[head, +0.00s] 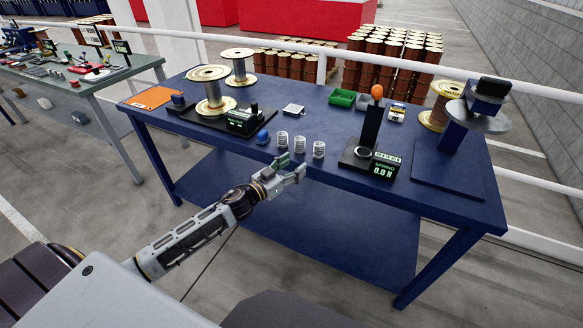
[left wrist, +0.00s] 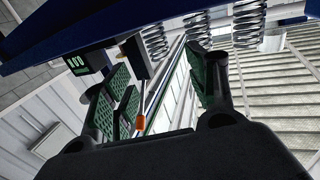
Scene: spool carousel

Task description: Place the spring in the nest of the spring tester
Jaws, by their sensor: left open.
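Three silvery coil springs stand upright in a row near the front edge of the blue table: a left one (head: 282,137), a middle one (head: 300,145) and a right one (head: 319,149). They also show in the left wrist view along its top (left wrist: 249,24). The spring tester (head: 371,130) stands to their right, with an orange knob, a pale ring nest (head: 363,152) and a display (head: 383,166) reading 0.0 N. No spring shows in the nest. My left gripper (head: 294,166) is open and empty, just in front of the springs and apart from them. My right gripper is not in view.
Wire spools (head: 214,95) stand at the back left. The tabletop between springs and bins is clear.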

